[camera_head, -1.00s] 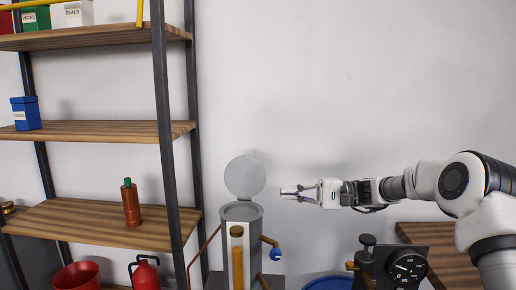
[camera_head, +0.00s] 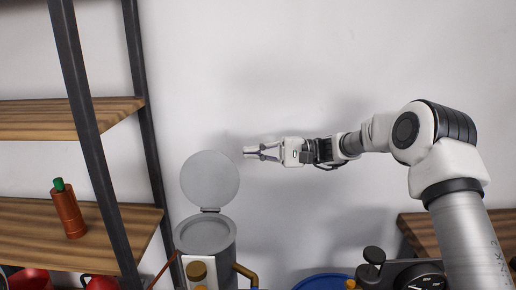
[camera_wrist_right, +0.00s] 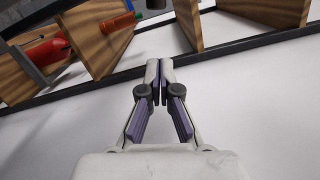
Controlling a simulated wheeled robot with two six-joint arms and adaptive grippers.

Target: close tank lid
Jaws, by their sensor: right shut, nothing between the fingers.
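The grey cylindrical tank (camera_head: 207,254) stands at the lower middle of the head view. Its round grey lid (camera_head: 210,179) is open and stands upright on a hinge at the back of the rim. My right gripper (camera_head: 247,152) is shut and empty, pointing left, to the right of the lid near its upper edge and apart from it. In the right wrist view the fingertips (camera_wrist_right: 160,70) are together with nothing between them. The tank and lid do not show in that view. My left gripper is not in view.
A wooden shelf (camera_head: 90,118) with dark metal posts stands left of the tank, holding a copper bottle (camera_head: 69,214). A brass pipe (camera_head: 246,272) sticks out at the tank's right. A blue round thing (camera_head: 323,283) and a gauge (camera_head: 420,277) are lower right. The wall behind is bare.

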